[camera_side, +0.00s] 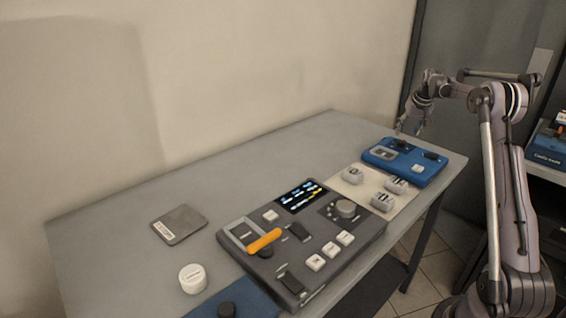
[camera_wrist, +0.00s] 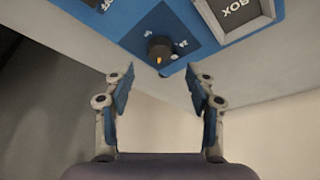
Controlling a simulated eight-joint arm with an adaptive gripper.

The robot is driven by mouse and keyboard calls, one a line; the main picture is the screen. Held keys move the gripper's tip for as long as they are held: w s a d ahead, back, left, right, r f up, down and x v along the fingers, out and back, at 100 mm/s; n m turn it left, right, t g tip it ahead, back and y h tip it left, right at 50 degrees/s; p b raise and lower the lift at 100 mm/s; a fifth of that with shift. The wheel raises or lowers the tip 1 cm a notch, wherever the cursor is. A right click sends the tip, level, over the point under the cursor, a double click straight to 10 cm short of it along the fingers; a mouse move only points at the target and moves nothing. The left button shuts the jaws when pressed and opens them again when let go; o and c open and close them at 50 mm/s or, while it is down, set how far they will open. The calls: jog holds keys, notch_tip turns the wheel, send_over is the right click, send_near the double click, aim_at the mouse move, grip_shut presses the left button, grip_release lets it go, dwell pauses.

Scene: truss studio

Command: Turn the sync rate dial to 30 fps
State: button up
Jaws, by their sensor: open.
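A blue box (camera_side: 420,174) stands at the far right end of the table, and its blue top (camera_wrist: 205,58) fills the upper part of the wrist view. The dark round dial (camera_wrist: 159,50) sits on a darker blue patch, with an orange pointer mark and small white markings too blurred to read. In the side view the dial (camera_side: 401,143) is a small dark knob at the back of the box. My gripper (camera_wrist: 160,80) is open and empty, its two fingers apart on either side of the dial's line, short of it. In the side view my gripper (camera_side: 410,128) is just above the box's back edge.
A white round tub (camera_side: 193,279) and grey plate (camera_side: 179,223) lie left.

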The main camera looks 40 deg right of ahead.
aim_at(402, 141)
jog(key=x, duration=0.5)
jog(key=shift+w+d+f, duration=0.1)
jog(key=shift+f, duration=0.3)
jog(key=c, duration=1.2)
